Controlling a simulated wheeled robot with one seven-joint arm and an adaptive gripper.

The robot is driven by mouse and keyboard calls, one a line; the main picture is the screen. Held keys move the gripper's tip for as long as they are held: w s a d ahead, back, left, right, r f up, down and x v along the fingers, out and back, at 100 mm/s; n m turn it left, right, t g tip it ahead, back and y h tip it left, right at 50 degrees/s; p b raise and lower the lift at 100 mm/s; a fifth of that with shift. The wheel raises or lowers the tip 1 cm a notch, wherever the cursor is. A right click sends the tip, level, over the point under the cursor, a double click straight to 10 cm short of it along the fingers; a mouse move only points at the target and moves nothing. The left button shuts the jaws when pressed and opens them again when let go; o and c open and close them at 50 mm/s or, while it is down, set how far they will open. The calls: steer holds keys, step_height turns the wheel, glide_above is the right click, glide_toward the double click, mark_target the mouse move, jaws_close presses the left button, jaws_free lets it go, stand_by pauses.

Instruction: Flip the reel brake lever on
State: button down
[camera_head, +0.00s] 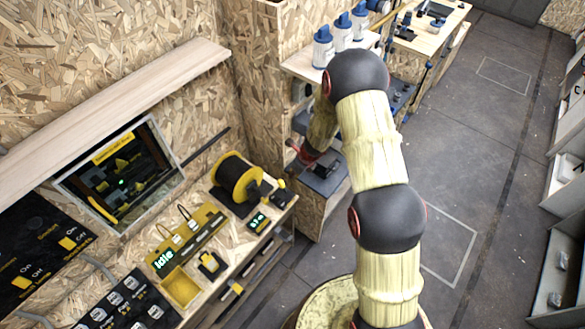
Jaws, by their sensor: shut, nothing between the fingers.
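A yellow-and-black reel (238,180) sits at the far end of the workbench in the camera_head view. A small black-and-yellow part (279,192) stands just right of it; I cannot tell whether this is the brake lever or how it is set. My arm arches over from the bottom right, and its end points down beyond the reel's right side. My gripper (309,156) shows small and dark there, partly hidden by my own arm link, shut and empty. It is apart from the reel, close to a dark plate-like device (324,172) on a neighbouring wooden stand.
The workbench (216,262) holds a yellow tray (181,287), a green "Idle" display (163,260) and a small display (257,222). A switch panel (45,245) is at left. White-and-blue bottles (323,47) stand on a shelf behind my arm. Open floor (470,150) lies right.

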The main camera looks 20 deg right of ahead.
steer(key=shift+w+a+r, duration=0.15)
steer(key=shift+a+r, duration=0.05)
steer(key=shift+r, duration=0.8)
